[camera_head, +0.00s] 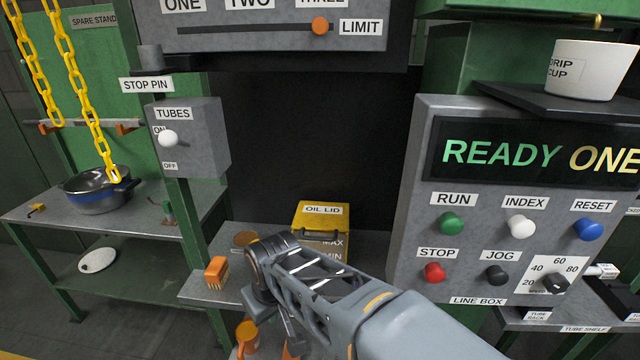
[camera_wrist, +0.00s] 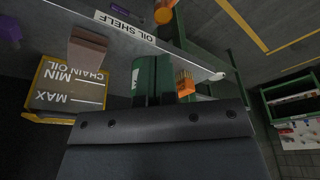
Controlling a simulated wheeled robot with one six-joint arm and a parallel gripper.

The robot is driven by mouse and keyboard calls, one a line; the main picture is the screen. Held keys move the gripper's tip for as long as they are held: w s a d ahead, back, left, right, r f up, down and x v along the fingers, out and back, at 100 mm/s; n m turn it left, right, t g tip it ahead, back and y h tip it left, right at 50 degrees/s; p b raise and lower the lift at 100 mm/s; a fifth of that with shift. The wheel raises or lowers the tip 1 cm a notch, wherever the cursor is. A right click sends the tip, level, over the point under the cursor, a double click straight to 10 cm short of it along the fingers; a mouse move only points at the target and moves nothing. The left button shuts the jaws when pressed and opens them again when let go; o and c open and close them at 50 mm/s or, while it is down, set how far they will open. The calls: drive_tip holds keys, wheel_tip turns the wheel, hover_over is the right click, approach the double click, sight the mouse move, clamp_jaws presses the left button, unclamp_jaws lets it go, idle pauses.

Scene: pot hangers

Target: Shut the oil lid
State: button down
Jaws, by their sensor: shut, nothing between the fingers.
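The yellow oil box (camera_head: 322,250) stands on the small shelf, with MAX and MIN marks on its front. Its lid (camera_head: 322,222), labelled OIL LID, shows its yellow face on top with a dark bar along the near edge; I cannot tell whether it is fully seated. The box also shows upside down at the left of the wrist view (camera_wrist: 66,92). My gripper (camera_wrist: 160,92) is shut and empty, apart from the box and to one side of it. In the head view my arm covers the box's lower right, and my fingers are not clearly visible.
An orange brush (camera_head: 216,271) lies on the oil shelf (camera_head: 205,290), left of my arm. The line box (camera_head: 405,200) with its buttons stands to the right. The TUBES switch box (camera_head: 190,140) is at upper left. The dark space above the oil box looks clear.

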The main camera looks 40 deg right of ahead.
drive_tip(key=w+d+r+n+g+p, duration=0.1)
drive_tip(key=w+d+r+p, duration=0.2)
drive_tip(key=r, duration=0.3)
drive_tip(key=w+d+r+n+p, duration=0.2)
drive_tip(key=w+d+r+p, duration=0.15)
drive_tip(key=r, duration=0.35)
drive_tip(key=w+d+r+n+y+b, duration=0.1)
drive_tip(key=w+d+r+n+y, duration=0.2)
drive_tip(key=d, duration=0.6)
drive_tip(key=n+p, duration=0.1)
drive_tip(key=n, duration=0.2)
hover_over(320, 224)
drive_tip(key=s+a, duration=0.3)
drive_tip(key=s, duration=0.1)
wheel_tip(320, 224, down, 10)
drive_tip(key=f, duration=0.1)
drive_tip(key=shift+s+a+f, duration=0.1)
drive_tip(key=shift+f, duration=0.4)
drive_tip(key=f+b, duration=0.2)
drive_tip(key=shift+s+a+f+b, duration=0.2)
drive_tip(key=shift+s+f+b, duration=0.05)
drive_tip(key=shift+f+b, duration=0.1)
